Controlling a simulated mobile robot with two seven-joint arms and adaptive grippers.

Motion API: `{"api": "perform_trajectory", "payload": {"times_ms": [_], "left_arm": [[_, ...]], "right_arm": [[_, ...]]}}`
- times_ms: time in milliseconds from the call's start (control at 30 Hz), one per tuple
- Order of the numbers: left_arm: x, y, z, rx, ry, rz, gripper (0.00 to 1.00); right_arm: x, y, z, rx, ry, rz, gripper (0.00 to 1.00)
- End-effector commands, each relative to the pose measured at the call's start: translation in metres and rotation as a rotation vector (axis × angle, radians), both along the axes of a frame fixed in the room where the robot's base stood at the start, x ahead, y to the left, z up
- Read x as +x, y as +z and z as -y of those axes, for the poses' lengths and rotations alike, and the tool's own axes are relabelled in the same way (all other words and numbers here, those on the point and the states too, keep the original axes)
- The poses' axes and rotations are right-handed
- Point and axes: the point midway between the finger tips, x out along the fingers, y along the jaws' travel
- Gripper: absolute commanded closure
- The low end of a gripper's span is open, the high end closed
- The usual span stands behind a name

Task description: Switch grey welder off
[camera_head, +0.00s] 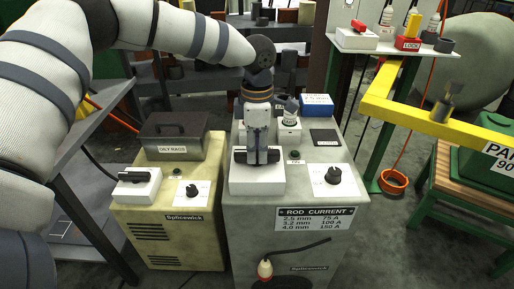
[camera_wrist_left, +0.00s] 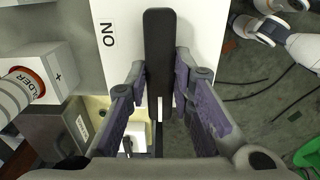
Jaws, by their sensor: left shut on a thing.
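The grey welder (camera_head: 240,220) stands in the middle of the head view. A white switch box (camera_head: 257,182) with a black switch bar (camera_head: 239,156) sits on its top. My left gripper (camera_head: 257,160) points down over this box and is shut on the black bar. In the left wrist view, the bar (camera_wrist_left: 158,40) runs between the fingers of the left gripper (camera_wrist_left: 160,75), and an ON label (camera_wrist_left: 109,36) shows on the white box beside it. The fingers hide the middle of the bar in the head view. My right gripper is not in view.
A yellow-beige welder (camera_head: 165,235) with an OILY RAGS box (camera_head: 173,137) and its own white switch box (camera_head: 137,187) stands at the left. A black knob (camera_head: 333,175) sits right of my gripper. A yellow rail (camera_head: 400,112) crosses at the right.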

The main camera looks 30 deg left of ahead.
Motion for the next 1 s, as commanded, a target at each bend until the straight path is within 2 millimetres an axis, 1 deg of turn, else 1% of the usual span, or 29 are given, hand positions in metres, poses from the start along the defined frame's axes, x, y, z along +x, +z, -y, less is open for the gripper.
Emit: {"api": "perform_trajectory", "payload": {"times_ms": [433, 467, 500, 533, 567, 867, 967, 1000], "left_arm": [[-0.001, -0.001, 0.000, 0.000, 0.014, -0.002, 1.00], [-0.001, -0.001, 0.000, -0.001, 0.014, -0.003, 0.76], [0.000, -0.001, 0.000, 0.000, 0.014, -0.002, 0.67], [0.000, -0.001, 0.000, 0.000, 0.013, -0.002, 0.60], [0.000, -0.001, 0.000, 0.000, 0.013, -0.002, 0.58], [0.000, 0.002, 0.000, 0.000, 0.011, 0.000, 0.58], [0.001, 0.018, 0.000, -0.001, 0.012, 0.003, 0.58], [0.001, 0.028, 0.000, -0.002, 0.012, 0.004, 0.58]], "right_arm": [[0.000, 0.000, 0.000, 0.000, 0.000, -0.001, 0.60], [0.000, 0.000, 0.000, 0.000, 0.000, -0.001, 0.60], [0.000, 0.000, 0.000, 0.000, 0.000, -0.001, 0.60], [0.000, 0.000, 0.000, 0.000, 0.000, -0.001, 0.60], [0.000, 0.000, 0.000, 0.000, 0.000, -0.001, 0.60], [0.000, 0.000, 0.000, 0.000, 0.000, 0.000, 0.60], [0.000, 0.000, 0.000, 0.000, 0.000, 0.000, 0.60], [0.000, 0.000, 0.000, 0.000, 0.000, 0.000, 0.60]]}}
